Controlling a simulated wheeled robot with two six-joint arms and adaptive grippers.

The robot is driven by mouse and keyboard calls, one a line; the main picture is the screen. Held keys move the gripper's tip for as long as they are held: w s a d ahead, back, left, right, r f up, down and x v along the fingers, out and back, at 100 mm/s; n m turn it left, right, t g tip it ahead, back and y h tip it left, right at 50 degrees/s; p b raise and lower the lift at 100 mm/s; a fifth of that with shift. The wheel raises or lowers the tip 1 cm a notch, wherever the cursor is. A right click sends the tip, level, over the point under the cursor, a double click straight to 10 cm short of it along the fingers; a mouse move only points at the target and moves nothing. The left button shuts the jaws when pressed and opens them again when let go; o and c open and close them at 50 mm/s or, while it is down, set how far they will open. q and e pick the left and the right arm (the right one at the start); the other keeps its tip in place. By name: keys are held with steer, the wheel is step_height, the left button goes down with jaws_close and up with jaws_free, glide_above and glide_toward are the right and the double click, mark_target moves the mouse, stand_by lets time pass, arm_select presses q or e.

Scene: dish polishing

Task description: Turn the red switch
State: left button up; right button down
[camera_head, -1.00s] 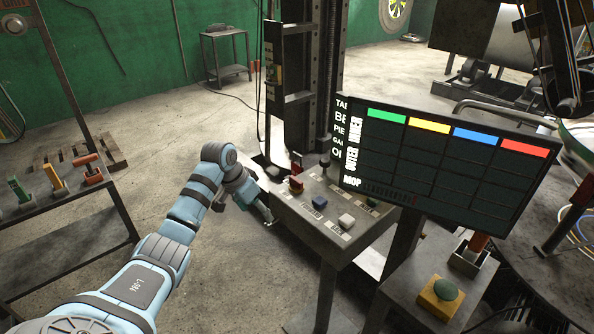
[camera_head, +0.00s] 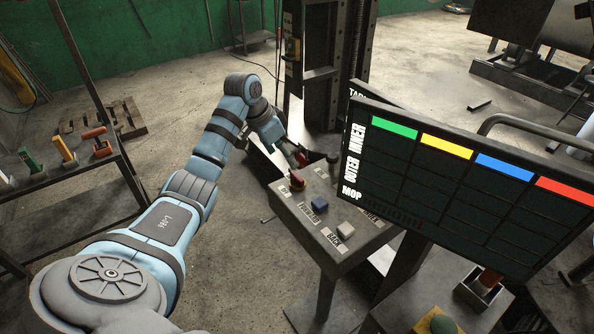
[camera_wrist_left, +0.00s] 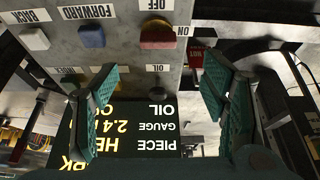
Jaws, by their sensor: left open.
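The red switch (camera_head: 297,182) stands at the back left corner of a grey control panel (camera_head: 290,215) in the head view. In the upside-down wrist view the red switch (camera_wrist_left: 158,36) sits between OFF and ON labels. My left gripper (camera_head: 291,155) is at the panel's far left edge, just beyond the switch. In the wrist view the left gripper's green-padded fingers (camera_wrist_left: 160,88) are spread with nothing between them. The switch lies beyond the fingertips, apart from them. My right gripper is not in view.
A blue button (camera_head: 319,204) and a white button (camera_head: 345,228) sit beside the switch. A dark screen (camera_head: 450,180) stands close at right. A dark column (camera_head: 325,70) rises behind the panel.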

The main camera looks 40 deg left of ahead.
mark_target(298, 175)
arm_select(q)
steer(key=x, duration=0.4)
steer(key=shift+s+d+f, duration=0.2)
steer(key=shift+d+f, duration=0.15)
steer(key=x, duration=0.2)
steer(key=w+x, duration=0.1)
steer(key=x, duration=0.2)
steer(key=shift+w, duration=0.15)
steer(key=shift+w+f, duration=0.1)
steer(key=shift+f, duration=0.2)
steer(key=shift+s+a+r, duration=0.1)
steer(key=shift+s+r, duration=0.1)
steer(key=shift+s, duration=0.15)
steer(key=shift+c, duration=0.6)
steer(key=c, duration=1)
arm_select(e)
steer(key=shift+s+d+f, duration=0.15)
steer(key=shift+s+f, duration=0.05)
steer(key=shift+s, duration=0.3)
